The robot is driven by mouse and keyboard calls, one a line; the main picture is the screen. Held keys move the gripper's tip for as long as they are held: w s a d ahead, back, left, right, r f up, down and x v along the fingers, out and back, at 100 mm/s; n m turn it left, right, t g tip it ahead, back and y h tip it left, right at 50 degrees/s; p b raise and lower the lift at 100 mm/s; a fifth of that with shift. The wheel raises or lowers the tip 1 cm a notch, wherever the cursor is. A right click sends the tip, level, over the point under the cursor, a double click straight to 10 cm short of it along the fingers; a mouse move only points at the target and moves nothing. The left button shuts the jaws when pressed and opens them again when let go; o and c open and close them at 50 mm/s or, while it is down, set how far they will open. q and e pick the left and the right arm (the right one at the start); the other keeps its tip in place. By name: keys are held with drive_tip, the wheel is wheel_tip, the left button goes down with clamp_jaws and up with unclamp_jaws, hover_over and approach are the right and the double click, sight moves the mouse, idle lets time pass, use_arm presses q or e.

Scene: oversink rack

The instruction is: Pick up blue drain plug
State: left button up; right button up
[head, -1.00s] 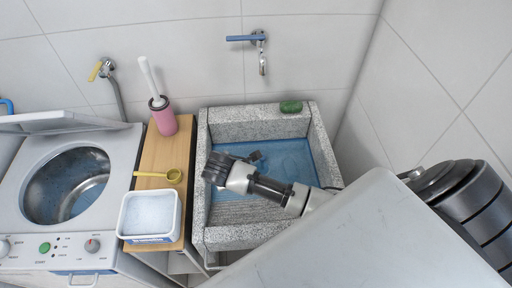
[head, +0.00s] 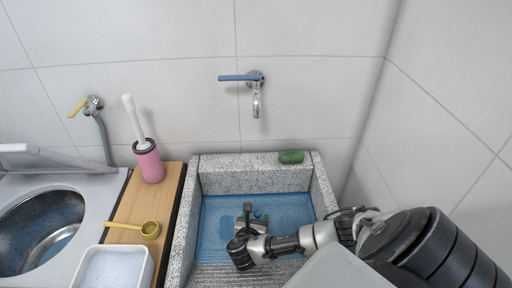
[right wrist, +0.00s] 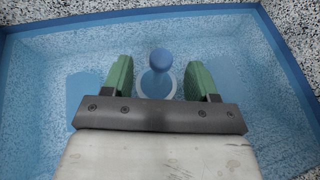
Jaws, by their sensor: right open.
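The blue drain plug (right wrist: 160,60) shows in the right wrist view as a round blue knob inside a pale ring on the sink floor. It lies between and a little beyond the two green fingertips of my right gripper (right wrist: 161,80). The gripper is open and empty. In the head view my right gripper (head: 251,212) is down inside the stone sink (head: 190,225), over its blue bottom, and I cannot make out the plug clearly there. My left gripper is not in view.
The sink has thick speckled walls around the gripper. A green soap bar (head: 291,157) lies on the back rim, below a tap (head: 256,90).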

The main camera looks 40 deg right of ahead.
sight(257, 216)
drive_tip(key=x, duration=0.3)
drive_tip(key=shift+d+f, duration=0.25)
clamp_jaws()
